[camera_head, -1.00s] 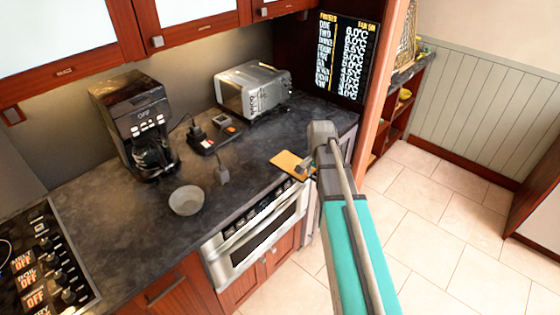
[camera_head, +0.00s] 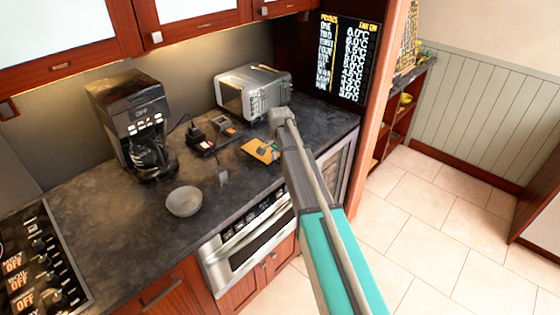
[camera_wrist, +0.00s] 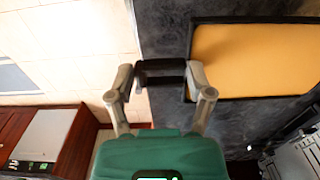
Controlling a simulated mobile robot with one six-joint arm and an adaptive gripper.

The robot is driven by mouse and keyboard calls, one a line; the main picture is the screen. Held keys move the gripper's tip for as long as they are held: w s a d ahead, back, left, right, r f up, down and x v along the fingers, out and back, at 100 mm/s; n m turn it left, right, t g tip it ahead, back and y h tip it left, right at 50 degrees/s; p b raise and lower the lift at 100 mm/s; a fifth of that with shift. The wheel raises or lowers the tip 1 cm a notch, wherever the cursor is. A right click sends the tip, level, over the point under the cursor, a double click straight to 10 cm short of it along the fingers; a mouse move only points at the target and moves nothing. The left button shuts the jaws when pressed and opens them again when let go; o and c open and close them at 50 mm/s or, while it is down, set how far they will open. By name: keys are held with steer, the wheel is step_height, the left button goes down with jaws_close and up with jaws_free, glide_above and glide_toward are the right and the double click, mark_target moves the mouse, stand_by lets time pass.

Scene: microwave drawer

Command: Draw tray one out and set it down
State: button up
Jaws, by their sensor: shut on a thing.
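The tray (camera_head: 260,151) is a flat orange-yellow panel over the dark counter, in front of the silver toaster oven. The wrist view shows its orange surface (camera_wrist: 255,60) with a black rim and a black handle (camera_wrist: 160,70) at its near end. My gripper (camera_wrist: 161,78) has its fingers on either side of this handle and is shut on it. In the head view my gripper (camera_head: 276,150) is at the tray's right end, partly hidden by my arm. I cannot tell whether the tray touches the counter.
The silver toaster oven (camera_head: 252,92) stands behind the tray. Small dark devices (camera_head: 203,141) and a coffee maker (camera_head: 132,125) are to the left. A grey bowl (camera_head: 184,201) sits near the counter's front edge. The microwave drawer (camera_head: 245,240) is shut below. Bare counter (camera_head: 120,215) lies left of the bowl.

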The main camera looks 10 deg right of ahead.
mark_target(280, 165)
steer(key=shift+f, duration=0.1)
steer(key=shift+f+b, duration=1.7)
steer(key=shift+b, duration=0.1)
steer(key=o, duration=1.3)
steer(key=shift+r, duration=0.15)
